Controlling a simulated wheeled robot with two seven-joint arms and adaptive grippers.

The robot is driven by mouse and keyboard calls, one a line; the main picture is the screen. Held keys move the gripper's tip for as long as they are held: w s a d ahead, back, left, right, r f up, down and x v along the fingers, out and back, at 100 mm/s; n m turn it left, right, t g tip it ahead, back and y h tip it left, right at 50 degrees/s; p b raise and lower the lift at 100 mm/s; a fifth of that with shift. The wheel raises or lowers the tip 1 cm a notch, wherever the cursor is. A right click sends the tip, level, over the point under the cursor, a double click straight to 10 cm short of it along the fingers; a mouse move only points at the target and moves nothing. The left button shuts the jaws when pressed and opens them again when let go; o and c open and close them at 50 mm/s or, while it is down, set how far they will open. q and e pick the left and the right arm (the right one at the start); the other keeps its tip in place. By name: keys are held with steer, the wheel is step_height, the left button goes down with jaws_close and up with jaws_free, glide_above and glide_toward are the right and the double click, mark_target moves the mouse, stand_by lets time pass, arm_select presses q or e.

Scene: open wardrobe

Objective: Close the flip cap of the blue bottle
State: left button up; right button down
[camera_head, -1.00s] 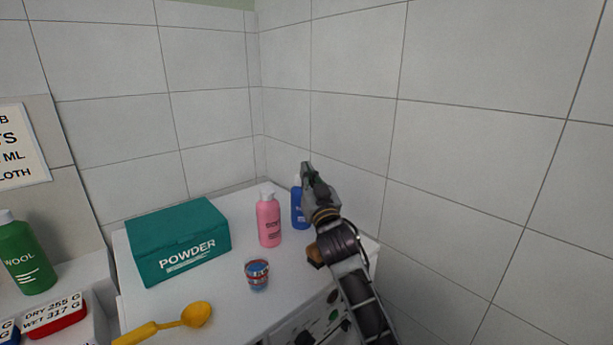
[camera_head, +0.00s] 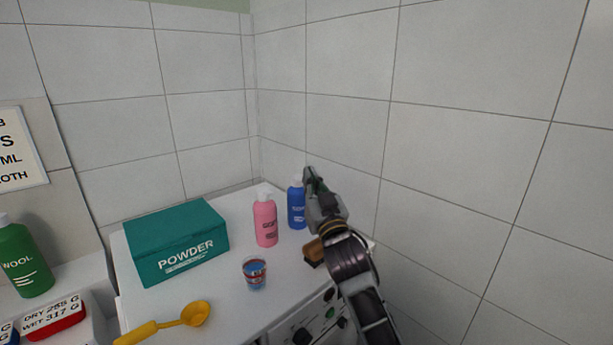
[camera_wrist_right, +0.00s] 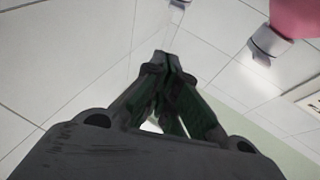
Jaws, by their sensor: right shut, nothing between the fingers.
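The blue bottle (camera_head: 296,209) stands upright at the back right of the white top, close to the tiled corner. Its white cap (camera_head: 297,180) shows at the top, partly beside my gripper; I cannot tell whether the flip lid is open or closed. My right gripper (camera_head: 309,173) is shut and empty, its tips at about cap height just right of the bottle in the head view. In the right wrist view the closed fingers (camera_wrist_right: 162,58) point toward the tiles, and the blue bottle is not clearly visible. My left gripper is not in view.
A pink bottle (camera_head: 265,222) stands left of the blue one. A teal powder box (camera_head: 177,240), a small cup (camera_head: 254,272), a yellow scoop (camera_head: 196,314) and a brown brush (camera_head: 315,250) are on the top (camera_head: 226,303). Tiled walls close off the back and right.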

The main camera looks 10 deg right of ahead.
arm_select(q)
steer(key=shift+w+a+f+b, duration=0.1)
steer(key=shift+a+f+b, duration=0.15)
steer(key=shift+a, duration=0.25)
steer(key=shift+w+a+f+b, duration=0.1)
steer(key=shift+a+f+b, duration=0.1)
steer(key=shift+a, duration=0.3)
arm_select(e)
steer(key=v, duration=0.4)
steer(key=shift+s, duration=0.15)
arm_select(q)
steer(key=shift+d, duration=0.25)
